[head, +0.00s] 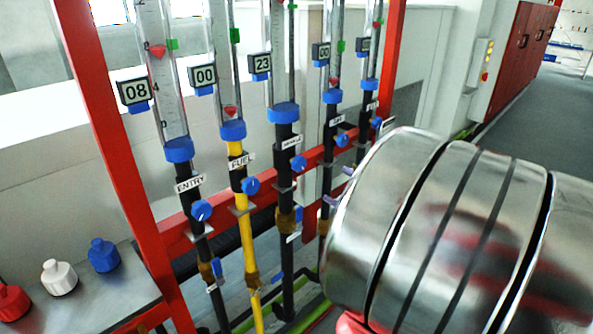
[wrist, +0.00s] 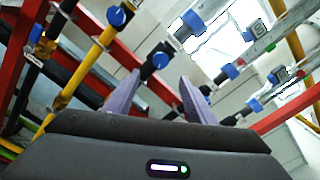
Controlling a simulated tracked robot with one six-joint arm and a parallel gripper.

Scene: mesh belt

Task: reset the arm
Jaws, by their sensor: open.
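My arm (head: 440,235) fills the right of the head view as large shiny metal links. My gripper (wrist: 159,77) shows in the wrist view with its two purple fingers spread apart and nothing between them. In the head view only small purple tips of it (head: 339,186) show past the arm's left side, close to the pipe rack; the rest of it is hidden. In the wrist view a blue knob (wrist: 160,60) on a black pipe appears between the fingers. I cannot tell whether a finger touches anything.
A red frame (head: 97,100) holds several upright pipes with gauge tubes, blue knobs and number displays. A yellow pipe (head: 243,215) is labelled FUEL, a black one ENTRY. A metal table (head: 95,300) with red, white and blue bottles stands at lower left. Grey floor (head: 535,120) lies open at upper right.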

